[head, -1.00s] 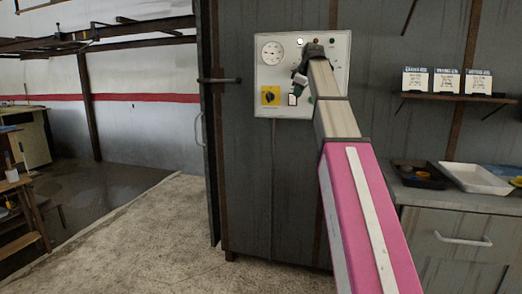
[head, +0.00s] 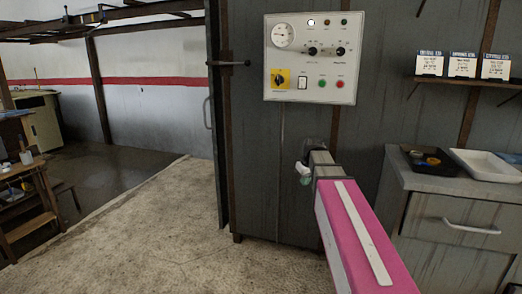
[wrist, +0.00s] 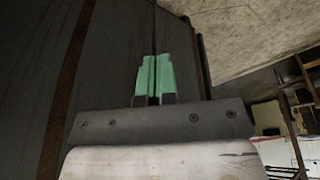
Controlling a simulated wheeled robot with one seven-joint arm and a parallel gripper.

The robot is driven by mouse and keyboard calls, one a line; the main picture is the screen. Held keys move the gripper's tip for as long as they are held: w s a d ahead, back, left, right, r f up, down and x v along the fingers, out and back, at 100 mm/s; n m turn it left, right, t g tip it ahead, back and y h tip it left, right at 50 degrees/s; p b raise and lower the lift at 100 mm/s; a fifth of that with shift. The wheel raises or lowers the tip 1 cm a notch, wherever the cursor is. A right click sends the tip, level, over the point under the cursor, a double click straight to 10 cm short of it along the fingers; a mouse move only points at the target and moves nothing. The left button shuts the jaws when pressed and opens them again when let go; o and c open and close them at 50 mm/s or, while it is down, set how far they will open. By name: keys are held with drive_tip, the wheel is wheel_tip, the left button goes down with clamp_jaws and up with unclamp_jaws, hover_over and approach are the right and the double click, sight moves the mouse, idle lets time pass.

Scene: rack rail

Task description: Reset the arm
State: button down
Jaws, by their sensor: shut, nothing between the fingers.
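My gripper (head: 303,174) is at the end of my pink and grey arm, in front of the dark metal cabinet and below the control panel. In the wrist view its two green fingertips (wrist: 154,77) are together with nothing between them. The control panel (head: 310,90) is now fully visible on the cabinet, with a gauge, two black knobs, a yellow switch and several coloured buttons. My gripper is apart from it.
A grey drawer cabinet (head: 450,235) stands at the right, with a black tray (head: 425,168) and a white tray (head: 485,165) on top. A shelf (head: 470,83) with three cards hangs above. The concrete floor (head: 150,235) at the left is open.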

drive_tip(key=s+f+m+g+h, duration=0.1)
drive_tip(key=s+f+m, duration=0.4)
drive_tip(key=s+f, duration=1.5)
wheel_tip(320, 180, down, 3)
drive_tip(key=shift+s+f+g, duration=0.2)
drive_tip(key=shift+s+g, duration=0.15)
drive_tip(key=shift+g, duration=0.55)
